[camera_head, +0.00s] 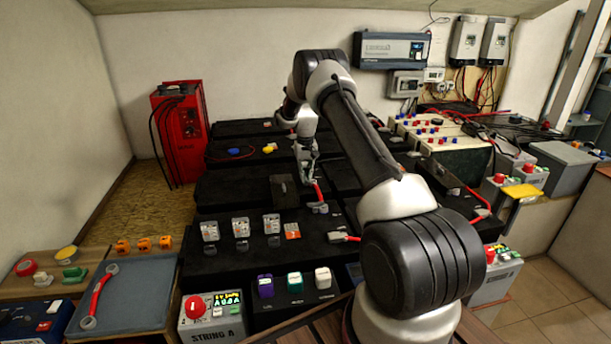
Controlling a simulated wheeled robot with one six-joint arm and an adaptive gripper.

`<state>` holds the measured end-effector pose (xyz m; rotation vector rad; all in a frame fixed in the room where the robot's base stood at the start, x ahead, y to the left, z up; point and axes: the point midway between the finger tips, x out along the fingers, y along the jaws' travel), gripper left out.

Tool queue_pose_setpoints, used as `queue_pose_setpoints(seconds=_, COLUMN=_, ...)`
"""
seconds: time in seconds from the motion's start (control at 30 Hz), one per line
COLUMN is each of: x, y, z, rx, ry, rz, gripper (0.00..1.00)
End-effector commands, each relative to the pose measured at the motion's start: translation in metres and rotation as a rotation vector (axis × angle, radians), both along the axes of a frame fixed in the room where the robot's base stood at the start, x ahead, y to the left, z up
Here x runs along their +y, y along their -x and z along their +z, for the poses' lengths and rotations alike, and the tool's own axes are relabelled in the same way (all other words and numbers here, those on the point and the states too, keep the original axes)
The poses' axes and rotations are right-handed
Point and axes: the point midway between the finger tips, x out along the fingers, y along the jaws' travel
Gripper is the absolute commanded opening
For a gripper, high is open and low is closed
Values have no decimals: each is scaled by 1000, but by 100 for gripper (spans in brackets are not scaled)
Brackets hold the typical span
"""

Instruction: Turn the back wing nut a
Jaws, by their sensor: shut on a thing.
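My gripper (309,174) is in the middle of the black batteries, pointing down at the back end of a short red link (319,191). Its fingers are close together and shut on what appears to be the back wing nut, which is too small and covered to make out. The red link runs forward from the fingertips to a grey fitting (318,208) on the nearer black battery top. My arm reaches in from the right foreground and covers part of the batteries behind it.
Small meters (240,228) stand on the near battery top. A red charger unit (179,133) stands at the left wall. A cream box (445,150) with terminals stands to the right of my arm.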

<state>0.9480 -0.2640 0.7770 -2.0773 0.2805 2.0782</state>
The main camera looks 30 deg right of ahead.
Motion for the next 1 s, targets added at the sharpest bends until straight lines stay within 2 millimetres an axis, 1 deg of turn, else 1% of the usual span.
queue_pose_setpoints(seconds=0.37, x=0, y=-1, z=1, rx=-2, ry=1, rz=5, gripper=0)
queue_pose_setpoints(seconds=0.4, x=0, y=-1, z=1, rx=-2, ry=1, rz=5, gripper=16)
queue_pose_setpoints(seconds=0.5, x=0, y=0, z=1, rx=-2, ry=1, rz=5, gripper=32)
queue_pose_setpoints(seconds=0.83, x=0, y=0, z=2, rx=-1, ry=0, rz=4, gripper=32)
queue_pose_setpoints(seconds=0.93, x=0, y=-1, z=13, rx=-4, ry=1, rz=4, gripper=32)
queue_pose_setpoints(seconds=1.0, x=0, y=-1, z=25, rx=-4, ry=1, rz=4, gripper=32)
